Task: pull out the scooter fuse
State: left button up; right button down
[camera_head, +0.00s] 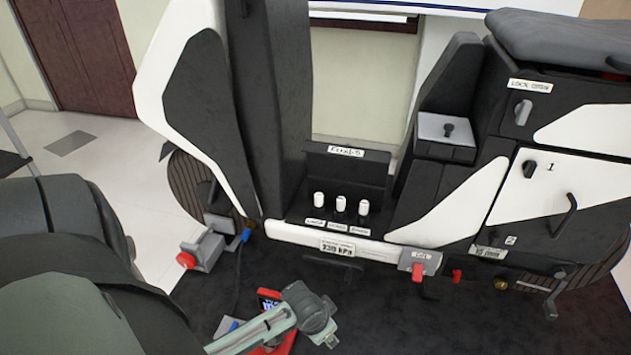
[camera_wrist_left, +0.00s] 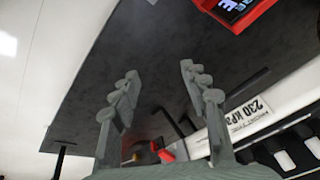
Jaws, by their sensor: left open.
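Three white cylindrical fuses stand in a row in the dark fuse box of the scooter: a left one (camera_head: 319,199), a middle one (camera_head: 341,202) and a right one (camera_head: 364,207). Small labels sit below them, too small to read surely, so I cannot tell which is the scooter fuse. Two white fuses also show at the lower right of the left wrist view (camera_wrist_left: 284,160). My left gripper (camera_wrist_left: 160,75) is open and empty, its fingers spread. In the head view its arm (camera_head: 315,315) is low, in front of and below the fuse box, apart from the fuses.
A red device with a screen (camera_head: 268,300) lies beside my left arm on the dark mat (camera_head: 400,315). A grey block with a red knob (camera_head: 205,250) is at left. A red switch (camera_head: 417,272) sits below the scooter's white sill. The upright scooter column (camera_head: 275,110) borders the fuse box.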

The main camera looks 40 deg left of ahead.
pick_arm(q)
jog(key=w+a+r+b, duration=0.2)
jog(key=w+a, duration=0.3)
jog(key=w, duration=0.4)
notch_tip(320, 180, up, 15)
jog(key=n+t+b, duration=0.1)
jog(key=n+b, duration=0.2)
jog(key=n, duration=0.2)
send_over(318, 196)
jog(key=s, duration=0.3)
jog(key=x, duration=0.5)
jog(key=b+x, duration=0.1)
jog(key=x, duration=0.1)
jog(key=shift+w+d+f, duration=0.15)
jog(key=shift+w+d, duration=0.1)
jog(key=shift+w+f, duration=0.15)
jog(key=shift+f, duration=0.15)
pick_arm(e)
jog(key=w+a+r+t+y, duration=0.1)
jog(key=w+a+r+t, duration=0.2)
jog(key=r, duration=0.4)
jog(key=w+a+r+n+t+y, duration=0.1)
jog(key=w+a+r+t, duration=0.3)
jog(key=w+a+r, duration=0.1)
jog(key=shift+a+r+y, duration=0.4)
jog(key=shift+a+r, duration=0.1)
jog(key=shift+r, duration=0.85)
jog(key=shift+w, duration=0.1)
pick_arm(q)
grip_shut()
